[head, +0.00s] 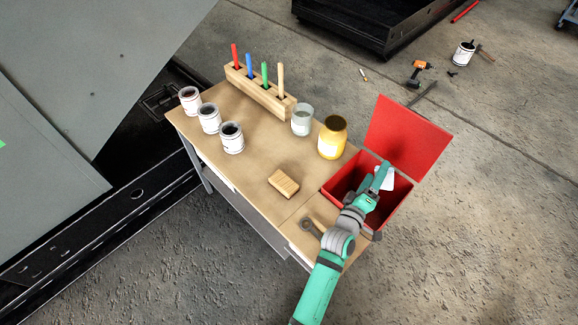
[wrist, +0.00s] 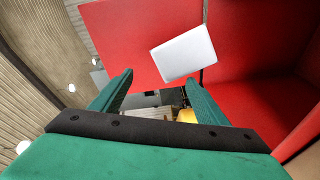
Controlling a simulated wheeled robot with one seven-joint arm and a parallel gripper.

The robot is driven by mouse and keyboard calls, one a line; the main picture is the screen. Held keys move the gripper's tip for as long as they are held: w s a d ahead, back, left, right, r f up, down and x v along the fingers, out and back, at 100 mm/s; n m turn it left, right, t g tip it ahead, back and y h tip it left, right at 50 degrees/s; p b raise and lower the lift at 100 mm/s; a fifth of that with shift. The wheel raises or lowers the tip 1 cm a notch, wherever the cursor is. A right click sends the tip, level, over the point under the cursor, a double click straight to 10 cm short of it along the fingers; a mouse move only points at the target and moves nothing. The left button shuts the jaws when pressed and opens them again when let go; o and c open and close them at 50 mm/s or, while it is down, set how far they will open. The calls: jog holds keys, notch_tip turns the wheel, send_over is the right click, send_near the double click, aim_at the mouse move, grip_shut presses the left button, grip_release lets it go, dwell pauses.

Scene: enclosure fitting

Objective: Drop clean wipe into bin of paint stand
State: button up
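The clean wipe (head: 386,179) is a small white sheet at the mouth of the red bin (head: 402,207), beside my gripper (head: 377,181). In the wrist view, the wipe (wrist: 183,55) is tilted, just beyond the fingertips and nearer the right finger. The fingers of my gripper (wrist: 160,80) are spread apart, with no wipe clamped between them. I cannot tell whether the wipe still touches the right fingertip. The bin is at the right end of the paint stand (head: 240,171), with its red lid (head: 408,139) open. My arm hides part of the bin.
The stand holds a wooden block (head: 284,182), a yellow jar (head: 332,138), a glass jar (head: 301,121), white cans (head: 209,118), a rack of coloured sticks (head: 258,92) and a tool (head: 312,228). Scattered tools, including a drill (head: 418,70), lie on the floor behind.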

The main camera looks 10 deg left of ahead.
jog(key=v, duration=1)
jog(key=shift+s+a, duration=0.15)
jog(key=shift+s, duration=0.25)
jog(key=s+a+f, duration=0.1)
jog(key=s+a, duration=0.1)
jog(key=s+a+f+m+y, duration=0.1)
jog(key=s+a, duration=0.1)
jog(key=s+a+m+y, duration=0.1)
jog(key=s+a, duration=0.1)
jog(key=shift+s+f, duration=0.25)
jog(key=shift+f, duration=0.15)
jog(key=s+a+r+m+y, duration=0.1)
jog(key=s+a+m, duration=0.1)
jog(key=s, duration=0.6)
jog(key=s+a+r+m+y, duration=0.1)
jog(key=s+a+m+y, duration=0.1)
jog(key=s, duration=0.7)
jog(key=s+a+r+m+g+y, duration=0.1)
jog(key=s+a+m+y, duration=0.1)
jog(key=s, duration=0.7)
jog(key=shift+a+r+m, duration=0.35)
jog(key=shift+a+m, duration=0.1)
jog(key=shift+m, duration=0.55)
